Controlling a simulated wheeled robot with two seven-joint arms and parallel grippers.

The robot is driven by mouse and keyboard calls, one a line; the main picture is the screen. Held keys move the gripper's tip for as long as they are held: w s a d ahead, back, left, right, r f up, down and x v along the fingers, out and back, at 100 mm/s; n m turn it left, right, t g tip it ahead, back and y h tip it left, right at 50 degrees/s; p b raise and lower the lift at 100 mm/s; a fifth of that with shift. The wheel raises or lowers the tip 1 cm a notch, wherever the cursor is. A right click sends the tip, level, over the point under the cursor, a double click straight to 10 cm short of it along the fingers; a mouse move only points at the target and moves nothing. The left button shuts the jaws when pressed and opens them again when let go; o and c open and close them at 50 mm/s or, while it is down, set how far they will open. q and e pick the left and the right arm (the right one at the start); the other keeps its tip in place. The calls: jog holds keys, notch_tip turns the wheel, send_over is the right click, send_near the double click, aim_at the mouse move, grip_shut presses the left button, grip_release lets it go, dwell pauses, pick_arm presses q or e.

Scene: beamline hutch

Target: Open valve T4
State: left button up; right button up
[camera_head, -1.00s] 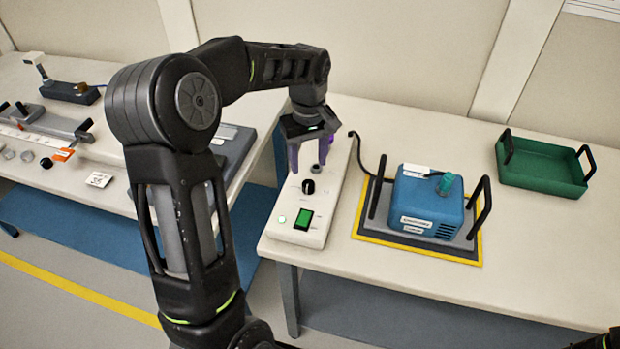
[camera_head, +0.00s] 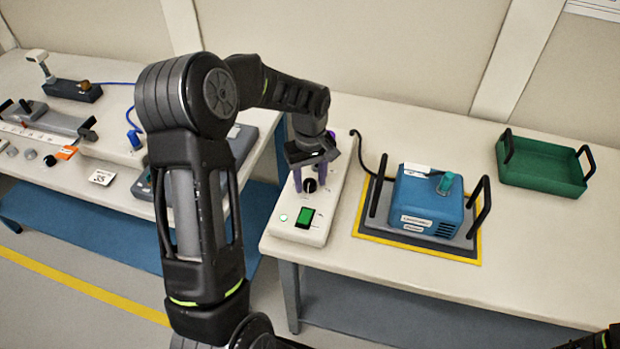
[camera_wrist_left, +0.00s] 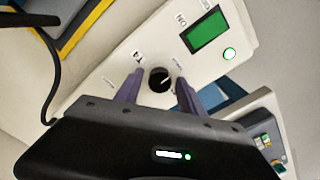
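A white control box (camera_head: 300,228) stands at the left end of the right-hand table. Narrow gaps show between knob and fingers in the wrist view. My right gripper is not in view.
A blue unit (camera_head: 428,208) with a teal knob (camera_head: 446,183) and black handles stands on a yellow-edged mat, right of the box. A black cable runs between them. A green tray (camera_head: 541,166) lies at the back right. The left table (camera_head: 60,165) holds several instruments.

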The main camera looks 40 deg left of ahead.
pick_arm(q)
grip_shut()
jog(key=shift+m, duration=0.5)
jog(key=m+b, duration=0.1)
jog(key=m, duration=0.2)
jog(key=m+b, duration=0.1)
jog(key=m, duration=0.7)
jog(key=shift+m, duration=0.4)
jog(key=m, duration=0.5)
jog(key=shift+b, duration=0.3)
dwell(0.3)
jog(key=shift+o, duration=0.9)
grip_release()
